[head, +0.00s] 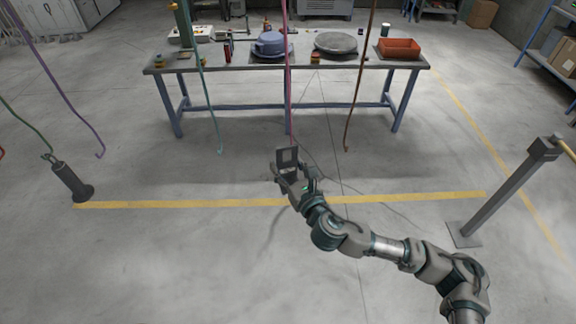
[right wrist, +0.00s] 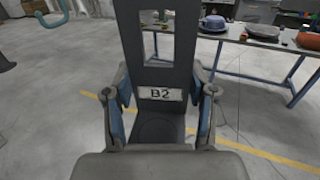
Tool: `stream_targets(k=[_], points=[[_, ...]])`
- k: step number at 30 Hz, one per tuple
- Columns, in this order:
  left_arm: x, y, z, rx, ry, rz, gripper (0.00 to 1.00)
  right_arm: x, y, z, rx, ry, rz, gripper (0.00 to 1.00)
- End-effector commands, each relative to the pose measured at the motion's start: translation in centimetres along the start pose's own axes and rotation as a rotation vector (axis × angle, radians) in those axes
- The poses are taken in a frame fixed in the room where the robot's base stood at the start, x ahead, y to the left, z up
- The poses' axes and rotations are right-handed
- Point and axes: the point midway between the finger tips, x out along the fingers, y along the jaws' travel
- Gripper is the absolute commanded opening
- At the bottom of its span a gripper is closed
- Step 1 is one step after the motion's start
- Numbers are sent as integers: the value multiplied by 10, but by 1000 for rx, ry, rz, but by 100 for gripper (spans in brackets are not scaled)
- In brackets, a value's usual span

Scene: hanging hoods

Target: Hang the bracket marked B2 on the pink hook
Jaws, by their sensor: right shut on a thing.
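The bracket marked B2 (head: 287,158) is a dark grey plate with a rectangular window in its upper part. In the right wrist view the bracket (right wrist: 160,75) stands upright, its white B2 label below the window. My right gripper (head: 296,184) is shut on its lower part, a finger on each side. The pink hook (head: 288,90) hangs from above as a thin rod, and its lower end meets the bracket's top in the head view. I cannot tell whether they touch, and the hook's tip is hidden. My left gripper is not in view.
A teal hook (head: 209,110) and a brown hook (head: 358,100) hang on either side; a purple hook (head: 75,112) hangs farther left. A workbench (head: 225,68) with pots stands behind.

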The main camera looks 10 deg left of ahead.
Motion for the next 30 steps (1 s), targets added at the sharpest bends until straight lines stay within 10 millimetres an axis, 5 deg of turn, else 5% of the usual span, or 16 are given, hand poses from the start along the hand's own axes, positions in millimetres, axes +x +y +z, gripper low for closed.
stream_targets(k=[30], points=[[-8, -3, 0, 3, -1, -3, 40, -2, -13, 6, -2, -5, -2, 0]])
